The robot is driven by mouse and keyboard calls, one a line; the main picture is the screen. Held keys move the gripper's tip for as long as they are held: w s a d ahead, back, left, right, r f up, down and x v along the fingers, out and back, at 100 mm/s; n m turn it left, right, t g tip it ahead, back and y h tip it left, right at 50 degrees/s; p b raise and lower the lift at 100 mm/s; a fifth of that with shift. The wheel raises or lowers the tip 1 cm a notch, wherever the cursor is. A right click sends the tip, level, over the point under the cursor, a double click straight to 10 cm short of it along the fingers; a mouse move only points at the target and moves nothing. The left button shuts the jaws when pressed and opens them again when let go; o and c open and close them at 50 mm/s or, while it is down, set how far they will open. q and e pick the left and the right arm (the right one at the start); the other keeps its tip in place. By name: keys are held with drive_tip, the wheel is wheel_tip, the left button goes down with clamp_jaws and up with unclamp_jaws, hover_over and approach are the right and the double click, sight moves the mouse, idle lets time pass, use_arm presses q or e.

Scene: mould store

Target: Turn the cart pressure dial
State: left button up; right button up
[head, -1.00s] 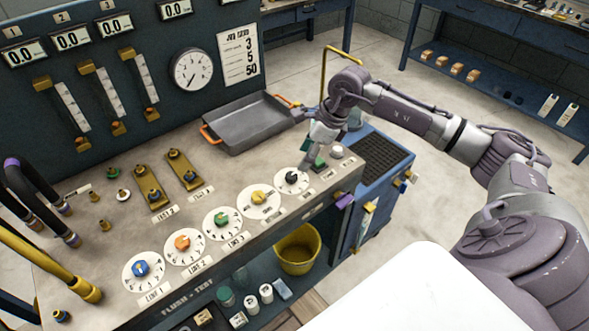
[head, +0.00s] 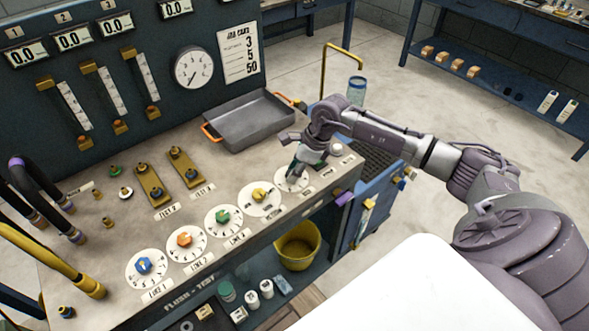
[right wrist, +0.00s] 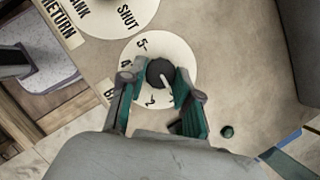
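The dial with the black knob is at the right end of the row; its white plate (head: 283,186) shows in the head view, its knob mostly hidden by my gripper. In the right wrist view the black knob (right wrist: 160,73) has a pale pointer line, and the white numbered plate (right wrist: 181,55) lies around it. My right gripper (head: 294,170) is over this dial. In the right wrist view its green-padded fingers (right wrist: 159,84) are apart, one on each side of the knob; I see no firm contact. My left gripper is not in view.
Dials with yellow (head: 260,195), green (head: 223,216), orange (head: 185,240) and blue (head: 144,265) knobs run along the bench front. A grey tray (head: 250,128) stands behind. A round gauge (head: 193,67) is on the back panel. A yellow bucket (head: 298,246) sits below.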

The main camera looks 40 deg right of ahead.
clamp_jaws()
drive_tip(key=shift+m, duration=0.4)
drive_tip(key=m+t+b, duration=0.1)
drive_tip(key=m, duration=0.1)
drive_tip(key=shift+s+m+h, duration=0.1)
drive_tip(key=shift+m+h, duration=0.2)
drive_tip(key=shift+h, duration=0.1)
drive_tip(key=m+b, duration=0.1)
drive_tip(key=m+h+b, duration=0.1)
drive_tip(key=m, duration=0.1)
drive_tip(key=shift+a+f+m+t, duration=0.1)
drive_tip(key=shift+a+m+t, duration=0.1)
drive_tip(key=shift+m+t, duration=0.1)
drive_tip(key=m+h+b, duration=0.1)
drive_tip(key=m, duration=0.1)
drive_tip(key=m+h+b, duration=0.1)
drive_tip(key=m+b, duration=0.1)
drive_tip(key=m, duration=0.1)
drive_tip(key=shift+a+h, duration=0.2)
drive_tip(key=shift+h, duration=0.1)
drive_tip(key=m+h+b, duration=0.1)
drive_tip(key=m+b, duration=0.1)
drive_tip(key=m, duration=0.1)
drive_tip(key=shift+a+m, duration=0.1)
drive_tip(key=shift+m, duration=0.3)
drive_tip(key=shift+m+g+h+b, duration=0.4)
drive_tip(key=shift+m, duration=0.6)
drive_tip(key=shift+r, duration=0.2)
